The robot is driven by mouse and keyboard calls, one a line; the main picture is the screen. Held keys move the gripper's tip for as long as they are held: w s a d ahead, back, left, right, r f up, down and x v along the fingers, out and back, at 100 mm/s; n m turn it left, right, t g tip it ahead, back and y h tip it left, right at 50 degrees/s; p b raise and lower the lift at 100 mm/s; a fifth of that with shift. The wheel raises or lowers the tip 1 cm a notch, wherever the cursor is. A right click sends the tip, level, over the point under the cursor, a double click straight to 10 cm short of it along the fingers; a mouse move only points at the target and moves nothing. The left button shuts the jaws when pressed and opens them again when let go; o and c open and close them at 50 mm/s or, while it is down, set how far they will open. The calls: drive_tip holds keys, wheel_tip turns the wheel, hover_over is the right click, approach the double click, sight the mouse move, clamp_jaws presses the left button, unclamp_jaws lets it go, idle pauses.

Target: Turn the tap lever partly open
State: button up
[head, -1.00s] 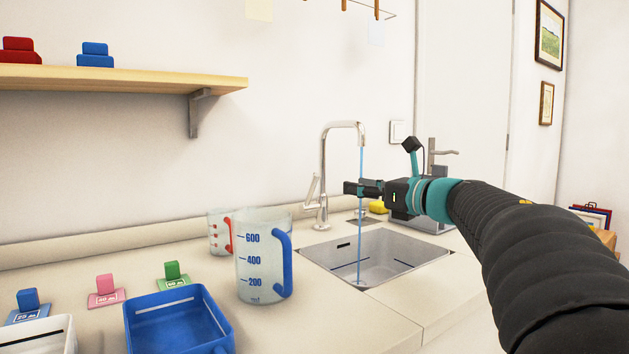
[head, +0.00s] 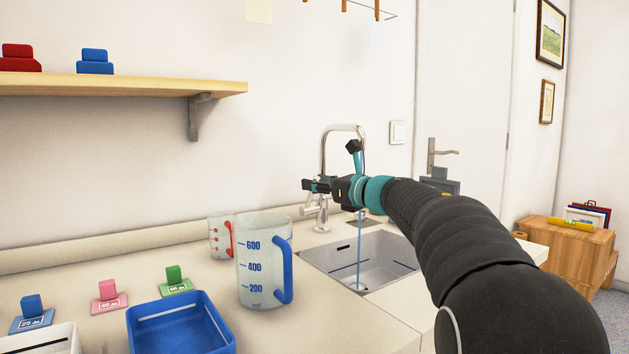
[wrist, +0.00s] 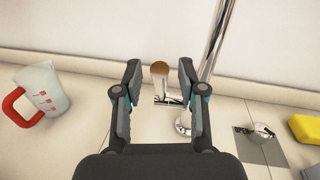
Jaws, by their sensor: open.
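The chrome tap (head: 325,150) stands at the back of the sink (head: 350,258), and a thin blue stream of water (head: 360,240) falls from it. My gripper (head: 308,185) is in front of the tap at lever height and hides part of it. In the wrist view the tap's lever (wrist: 160,88), with a round brownish end, points up between the two fingertips of my open gripper (wrist: 160,72). Gaps show on both sides, so the fingers look apart from it. The tap column (wrist: 215,45) rises just right of the right finger.
A large jug with a blue handle (head: 262,262) and a smaller red-handled jug (head: 219,238) stand left of the sink. A blue tray (head: 180,325) is at the front. A yellow block (wrist: 306,132) lies right of the tap. Counter between the jugs and tap is clear.

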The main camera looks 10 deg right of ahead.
drive_tip(key=shift+w+a, duration=0.3)
drive_tip(key=shift+w, duration=0.2)
clamp_jaws()
drive_tip(key=shift+f+b, duration=0.15)
drive_tip(key=shift+b, duration=0.15)
